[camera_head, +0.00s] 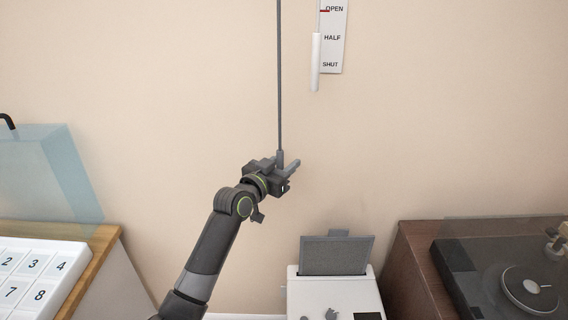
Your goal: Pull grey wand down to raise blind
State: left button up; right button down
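The grey wand (280,80) hangs straight down against the beige wall from above the top edge of the camera_head view. It has a slightly thicker lower end. My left gripper (281,168) is at that lower end, with its fingers around or beside the tip. The gripper hides part of the tip, and I cannot tell whether the fingers are closed on it. A card marked OPEN, HALF and SHUT (333,38) is on the wall to the right, with a red mark at OPEN. A white rod (316,62) hangs beside it. The blind and my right gripper are out of view.
A white machine with a grey tilted panel (336,255) stands below the gripper. A turntable (500,275) on a brown cabinet (412,285) is at right. A bluish translucent box (45,175) and a numbered white board (35,275) are at left. The wall around the wand is clear.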

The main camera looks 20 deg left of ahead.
pick_arm(q)
jog(key=shift+s+r, duration=0.1)
jog(key=b+v, duration=0.1)
jog(key=v, duration=1.6)
jog(key=shift+s, duration=0.1)
